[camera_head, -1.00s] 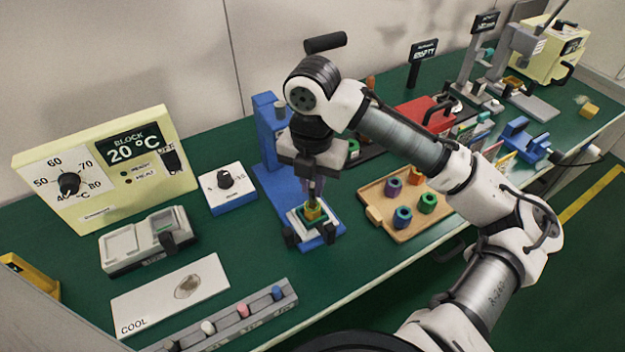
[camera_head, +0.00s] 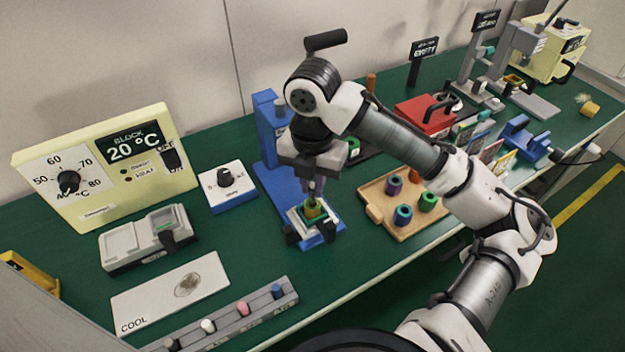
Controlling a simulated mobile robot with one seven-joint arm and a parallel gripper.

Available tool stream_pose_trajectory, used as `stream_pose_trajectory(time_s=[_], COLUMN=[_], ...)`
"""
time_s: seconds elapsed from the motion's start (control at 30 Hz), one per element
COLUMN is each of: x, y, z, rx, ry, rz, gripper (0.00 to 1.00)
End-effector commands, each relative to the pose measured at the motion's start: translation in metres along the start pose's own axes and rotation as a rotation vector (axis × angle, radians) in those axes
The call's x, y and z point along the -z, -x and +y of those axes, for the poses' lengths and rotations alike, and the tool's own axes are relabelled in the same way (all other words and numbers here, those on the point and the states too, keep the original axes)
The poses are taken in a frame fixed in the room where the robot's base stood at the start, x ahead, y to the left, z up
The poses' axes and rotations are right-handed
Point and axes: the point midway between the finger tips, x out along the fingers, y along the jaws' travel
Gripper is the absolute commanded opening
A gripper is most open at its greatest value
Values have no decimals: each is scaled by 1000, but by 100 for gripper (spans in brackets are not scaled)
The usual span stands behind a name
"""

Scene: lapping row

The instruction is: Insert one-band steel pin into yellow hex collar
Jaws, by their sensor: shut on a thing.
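The yellow hex collar (camera_head: 314,211) sits in a green and white holder (camera_head: 303,224) on the base of a blue stand. My gripper (camera_head: 316,188) points straight down above the collar. It is shut on a thin, upright grey pin (camera_head: 317,194), whose lower end is at the collar's top. I cannot tell whether the tip is inside the collar or just over it. The band on the pin is too small to make out, and the fingers hide its upper part.
The blue stand (camera_head: 266,125) rises just behind my gripper. A wooden tray (camera_head: 374,213) with purple, green and blue collars lies to the right under my arm. A grey rack (camera_head: 262,301) with several coloured pegs and a white COOL plate (camera_head: 140,305) are at front left.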

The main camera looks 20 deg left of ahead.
Motion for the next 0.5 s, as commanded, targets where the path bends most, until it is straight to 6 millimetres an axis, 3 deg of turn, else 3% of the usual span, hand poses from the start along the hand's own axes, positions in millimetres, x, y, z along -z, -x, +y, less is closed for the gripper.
stream_pose_trajectory(time_s=[0.5], x=[0], y=[-14], z=[0], rx=[0], ry=[1], rz=[1], gripper=[0])
